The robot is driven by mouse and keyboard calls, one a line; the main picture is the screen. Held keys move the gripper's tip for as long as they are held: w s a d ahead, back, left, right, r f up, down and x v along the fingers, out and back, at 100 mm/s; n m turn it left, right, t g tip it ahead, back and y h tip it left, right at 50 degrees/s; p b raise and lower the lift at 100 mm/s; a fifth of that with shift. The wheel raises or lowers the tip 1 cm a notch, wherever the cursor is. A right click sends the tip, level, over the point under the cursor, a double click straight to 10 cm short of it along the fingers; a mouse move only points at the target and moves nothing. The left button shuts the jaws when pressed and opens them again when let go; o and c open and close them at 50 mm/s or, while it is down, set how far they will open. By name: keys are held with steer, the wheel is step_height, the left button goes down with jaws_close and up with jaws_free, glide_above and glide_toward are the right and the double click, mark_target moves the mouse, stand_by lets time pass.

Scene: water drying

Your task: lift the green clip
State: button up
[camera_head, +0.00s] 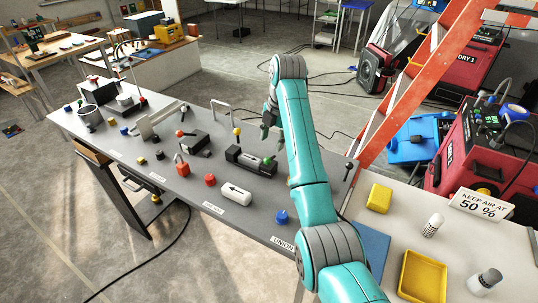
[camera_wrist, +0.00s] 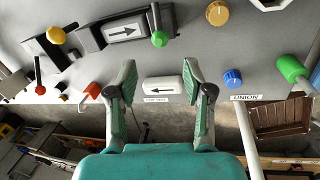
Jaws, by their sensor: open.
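A green knob (camera_wrist: 159,39) tops a short dark lever on a black block (camera_wrist: 88,38) with a white arrow plate; I take this for the green clip. In the head view the green knob (camera_head: 269,160) shows at the right end of the black block (camera_head: 243,156). A second green piece, a cylinder (camera_wrist: 290,68), is at the right edge of the wrist view. My gripper (camera_head: 269,124) is open and empty, above the bench. In the wrist view its fingertips (camera_wrist: 158,85) are spread below the green knob, apart from it.
A white arrow block (camera_wrist: 163,89) shows between my fingers, with a blue knob (camera_wrist: 233,78) to the right. A yellow knob (camera_wrist: 217,13) lies right of the green one. My arm hides part of the bench.

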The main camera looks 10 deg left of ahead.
mark_target(268, 158)
steer(key=f, duration=0.3)
steer(key=a+f, duration=0.1)
steer(key=f, duration=0.2)
steer(key=w+f, duration=0.1)
steer(key=f, duration=0.2)
steer(key=shift+a, duration=0.25)
jaws_close()
